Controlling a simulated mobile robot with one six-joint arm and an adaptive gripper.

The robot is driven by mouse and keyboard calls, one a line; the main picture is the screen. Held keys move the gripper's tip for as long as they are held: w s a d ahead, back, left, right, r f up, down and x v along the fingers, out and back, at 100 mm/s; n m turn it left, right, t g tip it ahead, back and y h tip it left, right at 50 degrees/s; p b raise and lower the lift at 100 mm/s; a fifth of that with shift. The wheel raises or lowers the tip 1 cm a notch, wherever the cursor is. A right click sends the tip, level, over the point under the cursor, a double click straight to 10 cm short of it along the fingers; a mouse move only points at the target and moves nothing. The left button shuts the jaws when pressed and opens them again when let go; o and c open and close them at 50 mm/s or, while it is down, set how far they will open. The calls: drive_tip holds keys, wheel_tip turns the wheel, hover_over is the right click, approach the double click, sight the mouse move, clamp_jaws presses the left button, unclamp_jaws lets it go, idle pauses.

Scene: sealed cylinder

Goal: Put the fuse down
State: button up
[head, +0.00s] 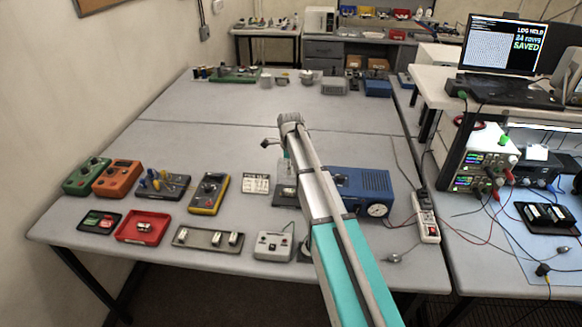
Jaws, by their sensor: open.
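My arm reaches in from the bottom right, over the middle of the bench. My gripper (268,144) shows only as a small dark part at the arm's far end, mostly hidden by my wrist; it is open. I cannot make out a fuse in it. Small pale pieces that could be fuses sit on a grey plate (194,239) at the front of the bench. A red tray (125,229) to its left has a small pale piece in it. A clear cylinder (286,165) is partly hidden behind my arm.
Meters (118,178) and small devices stand on the bench's left front. A blue box with a gauge (376,209) stands right of my arm, near a power strip (426,217). A grey switch box (273,246) is at the front edge. The middle bench surface (190,120) is clear.

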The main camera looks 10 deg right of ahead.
drive_tip(key=s+n, duration=2.1)
drive_tip(key=s, duration=0.8)
drive_tip(key=shift+d+n, duration=0.2)
drive_tip(key=shift+n, duration=0.1)
drive_tip(key=shift+f, duration=0.1)
wheel_tip(320, 180, down, 3)
drive_tip(key=b, duration=0.3)
drive_tip(key=shift+c, duration=0.3)
